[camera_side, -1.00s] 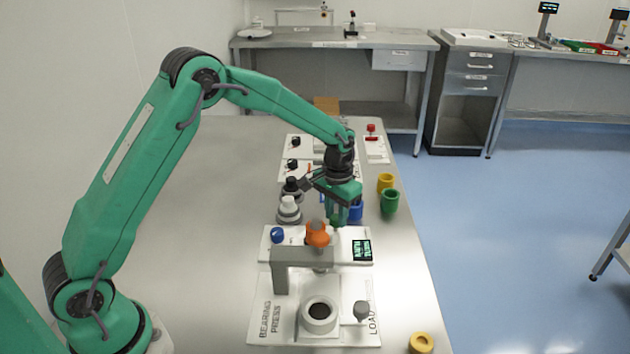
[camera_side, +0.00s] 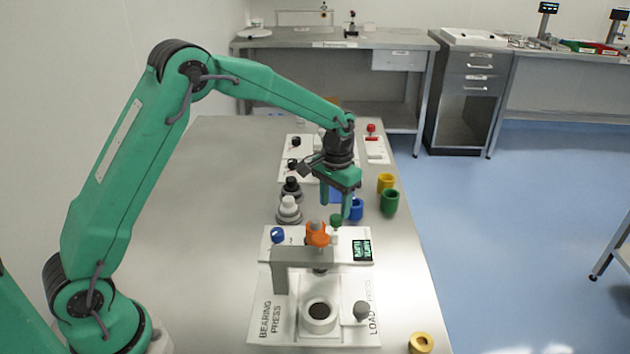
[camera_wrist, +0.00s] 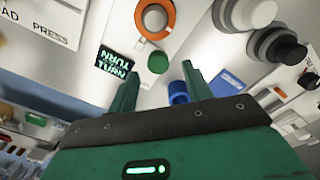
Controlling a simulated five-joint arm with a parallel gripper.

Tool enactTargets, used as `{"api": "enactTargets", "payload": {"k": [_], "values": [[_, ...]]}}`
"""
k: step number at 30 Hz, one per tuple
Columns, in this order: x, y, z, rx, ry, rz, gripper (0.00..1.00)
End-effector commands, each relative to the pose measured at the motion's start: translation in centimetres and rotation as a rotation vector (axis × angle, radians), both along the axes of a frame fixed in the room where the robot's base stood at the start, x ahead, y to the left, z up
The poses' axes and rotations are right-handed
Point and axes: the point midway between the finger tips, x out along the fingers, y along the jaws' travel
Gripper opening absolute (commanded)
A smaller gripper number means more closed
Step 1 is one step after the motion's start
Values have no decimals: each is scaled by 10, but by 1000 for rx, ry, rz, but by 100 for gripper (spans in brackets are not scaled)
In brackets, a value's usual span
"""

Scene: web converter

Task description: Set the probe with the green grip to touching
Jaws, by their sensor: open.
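The probe's green grip (camera_side: 336,220) is a small round knob standing at the back of the white bearing press plate, beside the orange knob. In the wrist view the green grip (camera_wrist: 158,62) shows between and just beyond my fingertips, apart from both. My gripper (camera_side: 335,203) is open and empty above it; its two green fingers also show in the wrist view (camera_wrist: 161,76). I cannot tell whether the probe tip touches anything. The small display (camera_side: 362,250) is lit with green text; in the wrist view it (camera_wrist: 112,62) appears to include the word TURN.
The orange knob (camera_side: 317,234) tops the press, with a blue knob (camera_side: 277,235) to its left. Blue (camera_side: 355,209), green (camera_side: 389,202) and yellow (camera_side: 386,182) cups stand right of my gripper. Knobbed grey (camera_side: 289,208) and black (camera_side: 291,189) parts stand left. The bench's front left is clear.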

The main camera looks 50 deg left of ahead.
Motion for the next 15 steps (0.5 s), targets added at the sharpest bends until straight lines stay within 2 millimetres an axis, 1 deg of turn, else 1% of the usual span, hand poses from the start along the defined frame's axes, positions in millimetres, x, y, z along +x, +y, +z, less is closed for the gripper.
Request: {"api": "enactTargets", "payload": {"k": [1,3,7,10,15], "values": [[0,0,8,0,-2,0,50],[0,0,17,0,-2,1,50],[0,1,32,0,-1,1,50],[0,1,39,0,0,1,50],[-1,1,43,0,2,1,50]]}}
